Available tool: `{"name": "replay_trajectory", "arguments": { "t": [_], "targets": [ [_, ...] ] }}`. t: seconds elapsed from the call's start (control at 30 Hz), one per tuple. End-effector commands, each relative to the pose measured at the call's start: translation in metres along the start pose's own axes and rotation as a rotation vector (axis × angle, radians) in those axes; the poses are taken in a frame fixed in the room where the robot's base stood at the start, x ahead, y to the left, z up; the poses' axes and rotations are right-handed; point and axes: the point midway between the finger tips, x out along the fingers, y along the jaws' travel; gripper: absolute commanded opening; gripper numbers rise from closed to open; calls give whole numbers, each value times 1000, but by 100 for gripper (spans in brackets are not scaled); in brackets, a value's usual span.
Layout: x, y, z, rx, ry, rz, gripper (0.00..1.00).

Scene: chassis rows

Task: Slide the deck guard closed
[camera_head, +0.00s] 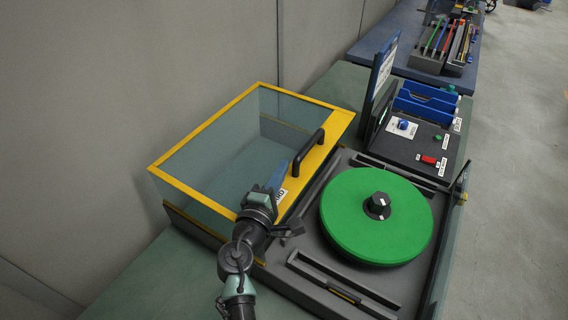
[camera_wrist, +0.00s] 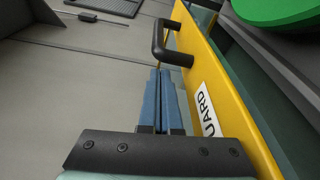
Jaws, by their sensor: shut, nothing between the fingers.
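The deck guard (camera_head: 176,183) is a clear box with a yellow frame, at the left of the deck in the head view. Its yellow front strip (camera_wrist: 222,85), with a white label, runs along the right of the wrist view. A black bar handle (camera_head: 308,152) stands on that strip and also shows in the wrist view (camera_wrist: 158,40). The round green platter (camera_head: 360,222) with a black knob lies uncovered to the right of the guard. My gripper (camera_head: 284,172) is shut and empty. Its blue fingertips (camera_wrist: 163,72) are close to the handle's near end; contact is unclear.
A dark control panel (camera_head: 415,145) with buttons and a blue bin (camera_head: 425,103) stands beyond the platter. A grey wall (camera_head: 120,80) is at the left. A blue table (camera_head: 395,45) with trays of tools lies further back. Floor is open at the right.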

Motion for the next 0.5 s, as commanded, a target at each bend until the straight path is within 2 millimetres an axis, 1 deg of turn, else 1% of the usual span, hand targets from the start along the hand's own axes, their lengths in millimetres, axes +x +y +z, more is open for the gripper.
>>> {"name": "replay_trajectory", "arguments": {
  "t": [0.03,0.2,0.5],
  "targets": [
    [6,1,0,0,-2,1,0],
    [17,0,1,1,-1,0,0],
    [19,0,1,1,-1,0,0]
  ]
}}
